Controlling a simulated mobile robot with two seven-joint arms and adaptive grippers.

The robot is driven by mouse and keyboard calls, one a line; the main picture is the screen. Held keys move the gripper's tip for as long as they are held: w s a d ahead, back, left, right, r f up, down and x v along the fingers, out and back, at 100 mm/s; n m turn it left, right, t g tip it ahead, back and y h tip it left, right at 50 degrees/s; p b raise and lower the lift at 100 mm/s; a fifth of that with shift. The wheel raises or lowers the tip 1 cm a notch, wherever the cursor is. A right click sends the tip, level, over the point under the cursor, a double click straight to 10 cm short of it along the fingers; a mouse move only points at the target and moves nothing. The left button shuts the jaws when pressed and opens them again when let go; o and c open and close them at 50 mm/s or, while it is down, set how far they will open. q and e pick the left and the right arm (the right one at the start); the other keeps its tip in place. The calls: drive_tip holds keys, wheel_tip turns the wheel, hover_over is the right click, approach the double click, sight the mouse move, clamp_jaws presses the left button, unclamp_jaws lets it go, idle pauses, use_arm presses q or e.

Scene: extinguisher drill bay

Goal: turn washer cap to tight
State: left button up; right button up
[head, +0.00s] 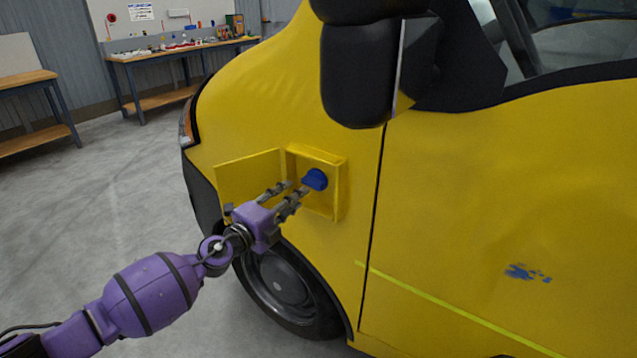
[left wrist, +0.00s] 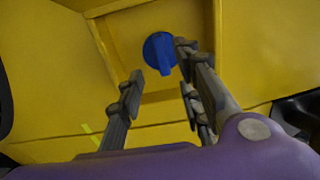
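The washer cap (head: 315,180) is a round blue cap with a raised grip bar. It sits in a square recess (head: 342,190) in the yellow van's side, with the hinged flap open to the left (head: 238,178). My left gripper (head: 290,193) is at the recess, its fingers pointing at the cap. In the left wrist view the cap (left wrist: 160,52) lies beyond the fingers, nearer the right ones, and its bar points downward. The fingers (left wrist: 160,85) are spread with a gap between them and nothing held. One right fingertip overlaps the cap's edge; I cannot tell whether it touches. My right gripper is not in view.
The yellow van (head: 470,210) fills the right side, with a black mirror (head: 357,75) jutting out above the recess and a front wheel (head: 285,290) below. Workbenches (head: 180,55) stand at the back left. The grey floor on the left is clear.

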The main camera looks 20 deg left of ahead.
sight(310, 185)
use_arm(q)
drive_tip(key=x, duration=0.5)
drive_tip(key=shift+w+d+b, duration=0.15)
drive_tip(key=shift+w+b, duration=0.15)
drive_tip(key=shift+w, duration=0.05)
drive_tip(key=shift+w+d, duration=0.1)
drive_tip(key=shift+w, duration=0.2)
drive_tip(key=shift+w+r, duration=0.1)
drive_tip(key=shift+r, duration=0.05)
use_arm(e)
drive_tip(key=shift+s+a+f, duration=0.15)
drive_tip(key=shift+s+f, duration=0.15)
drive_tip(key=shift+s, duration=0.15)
use_arm(q)
clamp_jaws()
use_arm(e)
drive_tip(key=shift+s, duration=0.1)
